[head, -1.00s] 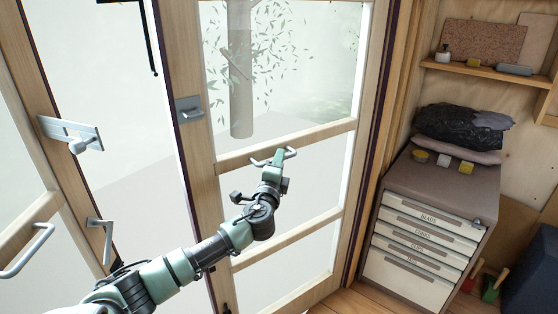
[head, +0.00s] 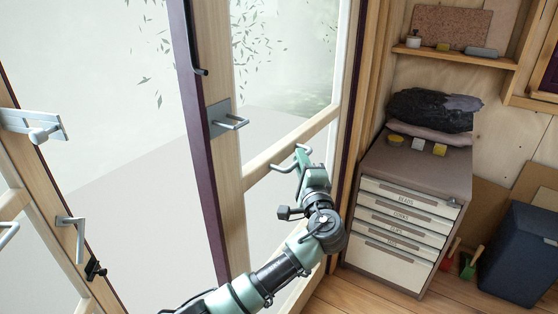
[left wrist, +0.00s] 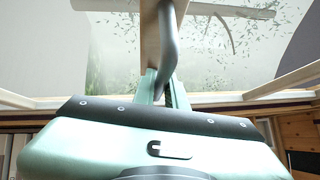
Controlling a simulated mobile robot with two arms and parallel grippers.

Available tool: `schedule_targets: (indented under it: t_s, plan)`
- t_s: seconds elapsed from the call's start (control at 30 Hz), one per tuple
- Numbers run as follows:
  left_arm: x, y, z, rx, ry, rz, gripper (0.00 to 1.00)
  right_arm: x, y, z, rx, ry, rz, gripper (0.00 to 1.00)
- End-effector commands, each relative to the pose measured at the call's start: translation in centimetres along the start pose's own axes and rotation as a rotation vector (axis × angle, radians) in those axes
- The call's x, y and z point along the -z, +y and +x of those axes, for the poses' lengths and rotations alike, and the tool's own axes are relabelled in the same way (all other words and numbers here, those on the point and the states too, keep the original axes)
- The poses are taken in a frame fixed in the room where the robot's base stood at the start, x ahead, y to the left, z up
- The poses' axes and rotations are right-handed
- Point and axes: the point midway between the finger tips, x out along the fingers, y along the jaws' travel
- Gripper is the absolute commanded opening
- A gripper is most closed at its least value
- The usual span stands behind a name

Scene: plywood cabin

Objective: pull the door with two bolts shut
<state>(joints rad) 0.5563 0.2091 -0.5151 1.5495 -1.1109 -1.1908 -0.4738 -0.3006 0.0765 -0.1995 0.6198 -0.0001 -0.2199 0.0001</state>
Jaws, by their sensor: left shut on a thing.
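The right glazed wooden door leaf (head: 231,200) stands ajar, with a wide gap to the left leaf. It has a black rod bolt (head: 194,40) near the top of its free edge and a grey metal catch (head: 228,119) below. A second bolt on it is not visible. My left gripper (head: 301,161) is shut on the grey pull handle (head: 283,167) on its middle rail. The handle also shows in the left wrist view (left wrist: 170,45), between the fingers. My right gripper is in neither view.
The left leaf (head: 42,190) carries a metal latch (head: 35,126), a lever handle (head: 75,235) and a small black fitting (head: 95,269). A drawer cabinet (head: 405,215) and a dark bin (head: 517,252) stand to the right. Some wooden floor (head: 390,296) before the cabinet is clear.

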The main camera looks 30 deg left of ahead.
Motion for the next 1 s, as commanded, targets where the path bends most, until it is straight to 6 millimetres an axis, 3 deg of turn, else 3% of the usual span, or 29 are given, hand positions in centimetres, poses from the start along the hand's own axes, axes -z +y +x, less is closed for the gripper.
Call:
schedule_targets:
  t_s: [0.13, 0.47, 0.5, 0.57, 0.87, 1.0]
  plan:
    - [1.3, 0.0, -1.0, -0.010, -0.027, 0.003, 0.00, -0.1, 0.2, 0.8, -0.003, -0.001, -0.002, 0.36]
    - [1.5, -0.2, -1.2, -0.010, -0.028, 0.006, 0.00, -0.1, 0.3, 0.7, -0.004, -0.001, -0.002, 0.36]
    - [1.5, -0.2, -1.2, -0.010, -0.027, 0.006, 0.21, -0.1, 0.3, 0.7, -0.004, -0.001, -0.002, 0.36]
    - [1.5, -0.2, -1.2, -0.010, -0.028, 0.006, 0.34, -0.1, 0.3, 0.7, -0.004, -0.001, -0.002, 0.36]
    - [1.2, -0.3, -1.1, -0.007, -0.033, 0.005, 0.34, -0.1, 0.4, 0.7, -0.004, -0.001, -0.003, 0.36]
    - [1.4, -0.2, -2.2, -0.007, -0.031, 0.004, 0.34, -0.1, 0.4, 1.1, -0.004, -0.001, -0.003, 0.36]
